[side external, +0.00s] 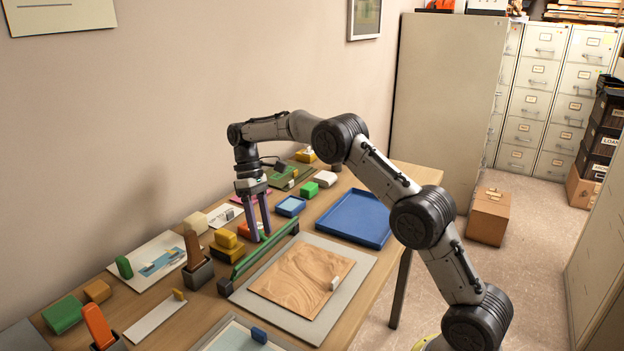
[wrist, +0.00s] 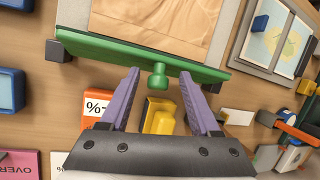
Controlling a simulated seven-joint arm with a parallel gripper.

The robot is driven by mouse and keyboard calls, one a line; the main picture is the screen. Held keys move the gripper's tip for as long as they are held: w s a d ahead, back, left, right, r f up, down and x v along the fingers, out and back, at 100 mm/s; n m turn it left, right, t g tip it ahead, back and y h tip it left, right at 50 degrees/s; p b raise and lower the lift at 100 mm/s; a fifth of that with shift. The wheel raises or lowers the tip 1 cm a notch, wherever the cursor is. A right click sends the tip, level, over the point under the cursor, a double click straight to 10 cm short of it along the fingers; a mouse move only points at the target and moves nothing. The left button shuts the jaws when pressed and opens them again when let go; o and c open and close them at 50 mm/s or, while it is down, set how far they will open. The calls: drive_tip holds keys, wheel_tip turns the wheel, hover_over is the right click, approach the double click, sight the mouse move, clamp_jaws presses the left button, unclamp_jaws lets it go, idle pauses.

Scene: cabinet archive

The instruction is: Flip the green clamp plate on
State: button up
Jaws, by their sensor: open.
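The green clamp plate (side external: 266,248) is a long green bar along the wall-side edge of a grey board (side external: 350,257). In the side view it looks raised off the board, held between dark end blocks. The wrist view shows the plate (wrist: 110,50) with a green knob (wrist: 158,82) at its middle. A brown wood-grained sheet (side external: 295,275) lies on the board. My gripper (side external: 261,238) points down on the wall side of the plate. Its purple fingers (wrist: 160,73) are open, one on each side of the knob, with visible gaps and no clear contact.
A yellow block (wrist: 160,115) and an orange percent-sign piece (wrist: 97,108) lie close under my gripper. A blue tray (side external: 355,218) and a small blue dish (side external: 291,206) stand beyond the board. A wooden handle in a dark holder (side external: 198,275) stands at the left.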

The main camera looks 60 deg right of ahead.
drive_tip(key=shift+s+f+t, duration=0.1)
drive_tip(key=shift+s+t, duration=1.2)
drive_tip(key=shift+t, duration=0.5)
drive_tip(key=s+t, duration=0.1)
drive_tip(key=t, duration=0.1)
drive_tip(key=s+f+t, duration=0.1)
drive_tip(key=t, duration=0.1)
drive_tip(key=shift+s+f+n, duration=0.2)
drive_tip(key=shift+s+n, duration=0.1)
drive_tip(key=shift+n, duration=0.1)
drive_tip(key=v, duration=1.4)
drive_tip(key=s+a+r+t+h, duration=0.1)
drive_tip(key=s+a+r, duration=0.8)
drive_tip(key=a, duration=0.1)
drive_tip(key=shift+s+a+r, duration=0.3)
drive_tip(key=shift+s+r, duration=0.05)
